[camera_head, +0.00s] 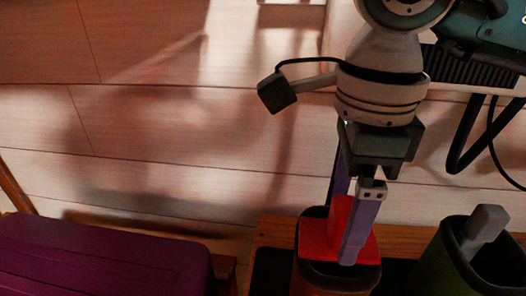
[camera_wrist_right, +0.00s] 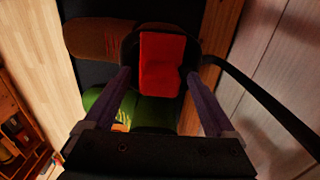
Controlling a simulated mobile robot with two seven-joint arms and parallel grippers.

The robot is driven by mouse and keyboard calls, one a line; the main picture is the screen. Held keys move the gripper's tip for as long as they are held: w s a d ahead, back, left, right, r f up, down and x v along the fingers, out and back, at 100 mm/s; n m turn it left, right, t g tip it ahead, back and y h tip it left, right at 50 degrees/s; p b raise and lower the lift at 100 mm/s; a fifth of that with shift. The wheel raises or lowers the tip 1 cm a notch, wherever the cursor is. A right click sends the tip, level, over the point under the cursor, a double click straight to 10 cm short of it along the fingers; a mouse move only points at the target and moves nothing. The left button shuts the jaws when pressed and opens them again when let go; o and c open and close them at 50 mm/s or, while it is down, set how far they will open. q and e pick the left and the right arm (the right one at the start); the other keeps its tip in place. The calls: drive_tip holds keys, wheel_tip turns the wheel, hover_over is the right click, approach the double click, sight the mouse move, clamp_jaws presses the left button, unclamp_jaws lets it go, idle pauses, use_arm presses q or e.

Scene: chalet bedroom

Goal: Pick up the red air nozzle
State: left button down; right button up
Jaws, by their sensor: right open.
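The red air nozzle (camera_head: 336,228) shows as a red block in the mouth of a brown container with a dark rim (camera_head: 330,282). In the right wrist view the red nozzle (camera_wrist_right: 162,62) lies between my fingers, surrounded by the dark rim. My right gripper (camera_head: 342,235) comes down from above and is open, with one finger on each side of the nozzle. It also shows in the right wrist view (camera_wrist_right: 158,76). I cannot tell whether the fingers touch the nozzle. The nozzle's lower part is hidden in the container. My left gripper is not in view.
A green container (camera_head: 436,264) with a dark rim stands to the right, with a grey block-ended item (camera_head: 485,224) sticking out. A purple box (camera_head: 100,258) is at the lower left. A wooden edge (camera_head: 400,238) runs behind the containers. The plank floor (camera_head: 150,150) beyond is clear.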

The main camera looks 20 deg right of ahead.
drive_tip(key=shift+c, duration=0.2)
clamp_jaws()
idle(0.6)
